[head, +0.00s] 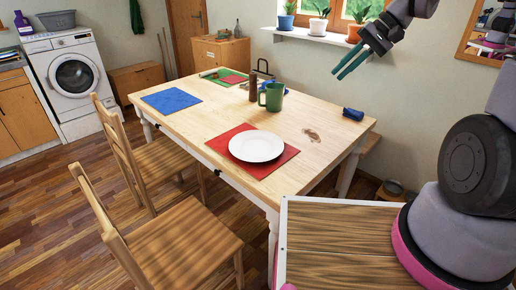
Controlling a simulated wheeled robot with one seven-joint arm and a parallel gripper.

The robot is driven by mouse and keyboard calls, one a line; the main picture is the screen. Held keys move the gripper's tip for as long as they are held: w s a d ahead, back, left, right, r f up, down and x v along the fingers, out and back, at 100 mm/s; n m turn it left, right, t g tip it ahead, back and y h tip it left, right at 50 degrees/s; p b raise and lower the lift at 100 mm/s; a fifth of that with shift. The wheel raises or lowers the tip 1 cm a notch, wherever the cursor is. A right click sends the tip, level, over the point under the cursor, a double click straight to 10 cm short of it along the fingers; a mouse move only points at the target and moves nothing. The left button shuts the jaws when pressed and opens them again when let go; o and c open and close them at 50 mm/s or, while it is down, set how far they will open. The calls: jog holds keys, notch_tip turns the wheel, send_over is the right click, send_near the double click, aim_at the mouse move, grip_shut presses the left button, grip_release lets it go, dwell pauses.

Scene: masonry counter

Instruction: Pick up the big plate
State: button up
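The big plate (256,146) is white and round. It lies flat on a red placemat (284,161) at the near side of the wooden table (205,121). My gripper (344,72) is in the air at the upper right, above and apart from the table, with its teal fingers pointing down and left. The two fingers show a narrow gap between them and nothing is held in it. The plate is fully in view and nothing touches it from above.
A green mug (272,97), a brown bottle (253,88) and a dark blue object (353,114) stand on the table. A blue placemat (171,100) lies at left. Two wooden chairs (172,245) stand along the left side. Potted plants line the windowsill (312,37).

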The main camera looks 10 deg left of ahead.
jog(key=w+a+f+m+g+y, duration=0.1)
jog(key=w+a+f+y, duration=0.15)
jog(key=f, duration=0.55)
jog(key=w+a+f+y, duration=0.2)
jog(key=w+a+f, duration=0.15)
jog(key=f, duration=0.55)
jog(key=m+t+y, duration=0.2)
jog(key=m+t, duration=0.1)
send_near(271, 157)
jog(key=x, duration=0.4)
jog(key=shift+w+f, duration=0.1)
jog(key=x, duration=0.5)
jog(key=shift+a+f, duration=0.1)
jog(key=shift+a, duration=0.25)
grip_shut()
jog(key=shift+s, duration=0.2)
jog(key=shift+s+d+f, duration=0.1)
jog(key=shift+f, duration=0.05)
